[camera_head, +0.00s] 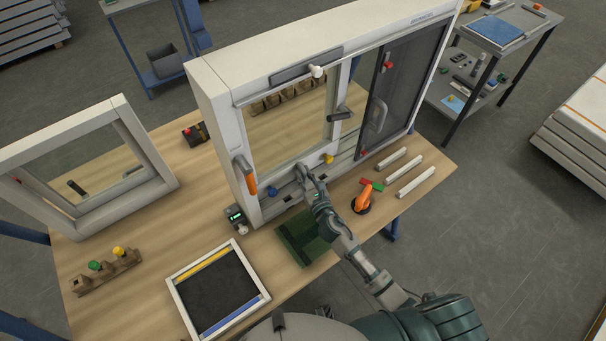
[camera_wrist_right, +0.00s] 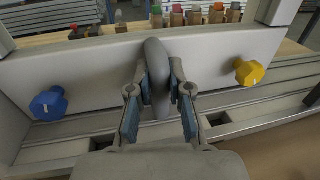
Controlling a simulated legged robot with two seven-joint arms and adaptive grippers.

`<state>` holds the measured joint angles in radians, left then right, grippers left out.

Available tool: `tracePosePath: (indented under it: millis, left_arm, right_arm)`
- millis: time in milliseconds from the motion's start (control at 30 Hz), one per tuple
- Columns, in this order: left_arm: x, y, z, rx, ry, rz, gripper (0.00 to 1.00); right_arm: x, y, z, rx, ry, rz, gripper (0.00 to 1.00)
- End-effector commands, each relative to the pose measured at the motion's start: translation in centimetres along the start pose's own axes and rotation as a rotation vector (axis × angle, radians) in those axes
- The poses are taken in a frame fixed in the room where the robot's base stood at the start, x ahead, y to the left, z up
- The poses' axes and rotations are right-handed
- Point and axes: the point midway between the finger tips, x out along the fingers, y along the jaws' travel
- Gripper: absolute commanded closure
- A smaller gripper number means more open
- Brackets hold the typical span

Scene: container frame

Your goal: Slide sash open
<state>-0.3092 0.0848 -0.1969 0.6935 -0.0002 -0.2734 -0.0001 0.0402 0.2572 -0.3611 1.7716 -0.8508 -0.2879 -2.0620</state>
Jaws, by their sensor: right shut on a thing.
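The white window frame (camera_head: 225,105) stands upright on the wooden table. Its glazed sash (camera_head: 292,112) fills the left half, close to the left jamb. A dark mesh panel (camera_head: 404,82) with a grey pull handle (camera_head: 378,115) fills the right half. My right gripper (camera_head: 304,178) is at the sash's bottom rail (camera_wrist_right: 95,75). In the right wrist view, its fingers (camera_wrist_right: 158,88) are shut on a grey upright handle (camera_wrist_right: 155,58). A blue knob (camera_wrist_right: 48,103) is left of it and a yellow knob (camera_wrist_right: 250,72) right. My left gripper is out of view.
An orange-handled part (camera_head: 362,198) and white strips (camera_head: 416,181) lie in front of the frame at right. A green mat (camera_head: 299,239) and a dark framed tray (camera_head: 218,289) lie nearer. A smaller white frame (camera_head: 72,150) stands at left.

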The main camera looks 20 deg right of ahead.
Motion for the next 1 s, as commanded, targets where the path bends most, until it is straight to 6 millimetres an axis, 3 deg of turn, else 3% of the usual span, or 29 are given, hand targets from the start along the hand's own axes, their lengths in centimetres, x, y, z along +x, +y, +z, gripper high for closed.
tracePosePath:
  millis: [67,167,400,500,867,900,967,1000]
  left_arm:
    - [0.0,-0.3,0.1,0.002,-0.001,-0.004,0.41]
    - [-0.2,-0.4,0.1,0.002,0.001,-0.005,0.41]
    - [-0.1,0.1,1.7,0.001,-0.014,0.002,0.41]
    - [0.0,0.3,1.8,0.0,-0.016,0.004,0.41]
    - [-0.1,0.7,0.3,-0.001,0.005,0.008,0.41]
    - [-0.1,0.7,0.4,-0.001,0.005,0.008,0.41]
    - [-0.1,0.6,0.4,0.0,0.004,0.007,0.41]
    - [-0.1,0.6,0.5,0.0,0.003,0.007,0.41]
  right_arm:
    - [0.0,0.5,0.3,0.003,-0.008,0.014,1.0]
    - [0.2,-0.5,0.3,0.0,-0.009,0.014,1.0]
    - [1.3,-5.8,0.3,-0.002,-0.009,0.008,1.0]
    - [1.6,-7.1,0.4,0.001,-0.011,0.009,1.0]
    - [1.7,-7.5,0.5,0.003,-0.011,0.01,1.0]
    - [1.7,-7.4,0.5,0.003,-0.011,0.011,0.72]
    - [1.6,-7.4,0.5,0.003,-0.01,0.01,0.57]
    - [1.6,-7.4,0.4,0.003,-0.01,0.01,0.56]
